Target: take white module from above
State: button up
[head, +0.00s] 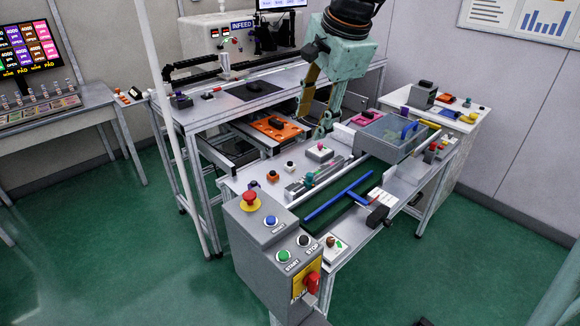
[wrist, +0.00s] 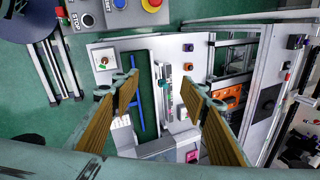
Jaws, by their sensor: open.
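A white module (head: 319,153), a low block with a red knob on top, sits on the grey worktable behind the green strip. In the wrist view the white module (wrist: 182,115) is right of centre, close to the right finger. My gripper (head: 316,120) is open and empty, pointing down above the table. In the head view its fingertips show just above and behind the module, apart from it. In the wrist view the two fingers of my gripper (wrist: 157,92) are wide apart with the table well below.
A smoky clear box (head: 385,138) stands right of the module. An orange plate (head: 275,127) with a dark part lies to the left. A blue T-shaped bar (head: 340,194) lies on the green strip. A control box (head: 265,235) stands at the front corner.

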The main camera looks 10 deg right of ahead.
jog(key=w+d+f+m+p, duration=0.1)
jog(key=w+f+m, duration=0.35)
jog(key=w, duration=0.45)
jog(key=w+f+m+p, duration=0.1)
jog(key=w+f+m, duration=0.3)
jog(key=w, duration=0.6)
jog(key=m+p, duration=0.3)
jog(key=m, duration=0.5)
send_near(290, 163)
notch_tip(290, 163, up, 3)
jog(key=shift+s+d+r, duration=0.15)
jog(key=shift+s+d, duration=0.3)
jog(key=shift+s, duration=0.05)
jog(key=shift+b+x, duration=0.55)
jog(key=shift+x, duration=3.75)
jog(key=shift+a, duration=0.1)
jog(key=shift+b+x, duration=0.65)
jog(key=shift+x, duration=1.9)
jog(key=shift+a, duration=0.15)
jog(key=shift+c, duration=0.3)
jog(key=c, duration=0.9)
